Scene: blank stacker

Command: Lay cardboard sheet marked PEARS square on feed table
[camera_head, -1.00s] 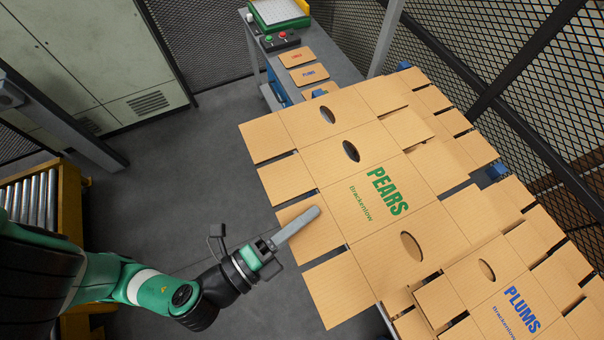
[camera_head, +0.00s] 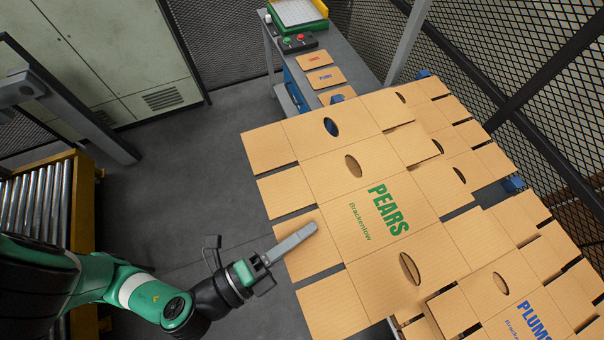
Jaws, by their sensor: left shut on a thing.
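The cardboard sheet marked PEARS (camera_head: 330,190) is a flat tan box blank with green print, oval hand holes and slotted flaps. It lies over other blanks, its left flaps jutting out past them over the floor. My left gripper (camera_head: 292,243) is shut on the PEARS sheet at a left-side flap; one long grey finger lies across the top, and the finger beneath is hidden. A sheet marked PLUMS (camera_head: 480,300) in blue lies at the lower right. My right gripper is not in view. I cannot tell which surface is the feed table.
A grey bench (camera_head: 345,62) at the top holds small sample cards (camera_head: 326,77), a button box (camera_head: 299,43) and a green-framed tray (camera_head: 297,12). A roller conveyor (camera_head: 40,205) stands at left. Mesh fencing (camera_head: 480,70) closes the right. Grey floor is clear between.

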